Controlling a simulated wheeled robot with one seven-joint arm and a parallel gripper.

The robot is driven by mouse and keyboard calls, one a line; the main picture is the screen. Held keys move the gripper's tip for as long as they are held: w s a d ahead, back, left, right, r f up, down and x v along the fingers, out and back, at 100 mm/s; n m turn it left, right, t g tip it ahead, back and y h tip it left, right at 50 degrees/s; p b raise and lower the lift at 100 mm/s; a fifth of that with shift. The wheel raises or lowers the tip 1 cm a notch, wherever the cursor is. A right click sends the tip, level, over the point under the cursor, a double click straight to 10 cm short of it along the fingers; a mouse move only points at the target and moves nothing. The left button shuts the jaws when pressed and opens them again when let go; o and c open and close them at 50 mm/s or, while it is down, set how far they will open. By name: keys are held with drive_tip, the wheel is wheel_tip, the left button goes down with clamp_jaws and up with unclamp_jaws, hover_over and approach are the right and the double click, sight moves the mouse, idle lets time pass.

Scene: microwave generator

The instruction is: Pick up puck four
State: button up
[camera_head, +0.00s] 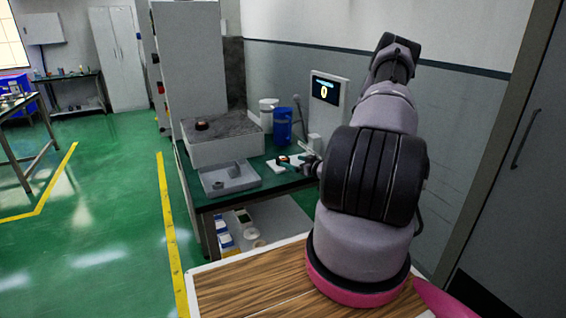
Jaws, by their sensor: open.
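No puck number can be read at this size, so I cannot tell which item is puck four. A small dark item with an orange patch (284,159) sits over a white piece (274,167) on the dark green bench top. My gripper (290,164) is at the right of that item, reaching in from the right at bench height. It is open, and its small fingers look close to the item; I cannot tell whether they touch or surround it. A dark brownish round piece (202,124) lies on top of the grey block (222,150). My arm hides the right part of the bench.
A grey tray (215,188) with a small raised piece stands at the bench's front left. A blue canister (283,126), a white canister (267,106) and a screen unit (326,92) stand behind. The bench's lower shelf holds boxes (224,232). Green floor lies open at left.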

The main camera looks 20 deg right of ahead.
sight(284, 159)
drive_tip(key=x, duration=0.5)
drive_tip(key=shift+w+a, duration=0.1)
drive_tip(key=shift+a, duration=0.2)
drive_tip(key=c, duration=1.5)
drive_tip(key=shift+r, duration=0.1)
